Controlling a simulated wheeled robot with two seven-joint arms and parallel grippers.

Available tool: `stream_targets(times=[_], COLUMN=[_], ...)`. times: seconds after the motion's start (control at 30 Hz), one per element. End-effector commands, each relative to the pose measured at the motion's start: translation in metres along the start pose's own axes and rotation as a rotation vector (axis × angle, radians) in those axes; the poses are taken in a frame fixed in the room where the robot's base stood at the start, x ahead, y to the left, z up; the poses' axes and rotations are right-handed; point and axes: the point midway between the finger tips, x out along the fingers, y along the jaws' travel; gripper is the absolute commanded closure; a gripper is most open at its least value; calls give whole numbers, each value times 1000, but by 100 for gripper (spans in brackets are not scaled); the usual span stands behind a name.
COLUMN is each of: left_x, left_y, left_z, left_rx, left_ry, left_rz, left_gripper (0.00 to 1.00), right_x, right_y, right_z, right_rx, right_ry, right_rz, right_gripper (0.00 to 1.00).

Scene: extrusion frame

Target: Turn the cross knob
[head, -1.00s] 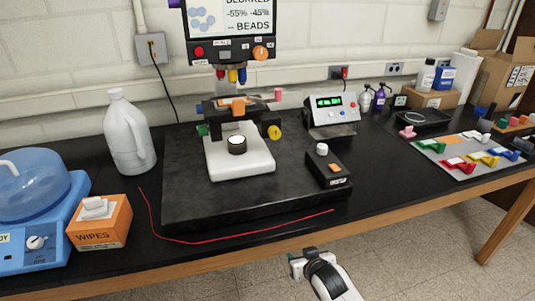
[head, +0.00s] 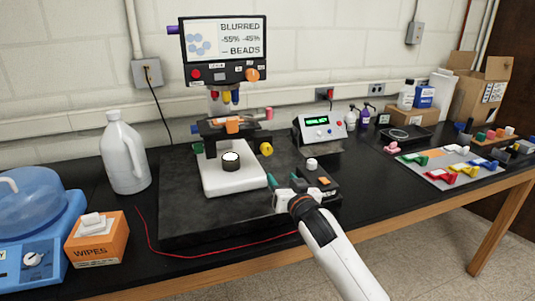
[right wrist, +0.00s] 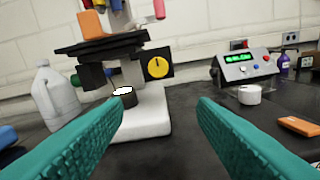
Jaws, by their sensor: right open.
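Several knobs show on the microscope, and I cannot tell which one is the cross knob. A round yellow knob (head: 266,149) with a dark mark sits low on the right side of the stage; it also shows in the right wrist view (right wrist: 159,67). A pink knob (head: 268,113) sticks out above it. An orange knob (head: 252,75) is on the screen unit. My right gripper (head: 285,182) is open and empty, in front of the microscope's right side, apart from the yellow knob. Its teal fingers point toward the microscope in the right wrist view (right wrist: 161,108). My left gripper is not in view.
The microscope's white base (head: 235,183) stands on a dark slab (head: 195,222). A black box (head: 325,186) with a white knob is close to the right gripper. A display unit (head: 320,127) stands behind it. A white jug (head: 124,155) and wipes box (head: 97,238) are left.

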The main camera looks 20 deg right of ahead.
Motion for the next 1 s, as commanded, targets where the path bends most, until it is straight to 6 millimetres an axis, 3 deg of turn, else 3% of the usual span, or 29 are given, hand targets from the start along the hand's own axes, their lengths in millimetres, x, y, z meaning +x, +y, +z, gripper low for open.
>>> stream_targets(times=[0.03,0.17,0.8,1.0], left_x=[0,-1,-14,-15], left_y=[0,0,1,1], left_z=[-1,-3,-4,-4], left_rx=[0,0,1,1], left_ry=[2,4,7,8], left_rz=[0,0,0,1], left_gripper=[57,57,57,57], right_x=[5,12,103,121], right_y=[1,2,4,4], right_z=[12,22,26,26], right_rx=[4,13,13,12], right_ry=[-27,-50,-47,-47], right_rz=[8,16,14,14], right_gripper=[48,48,48,48])
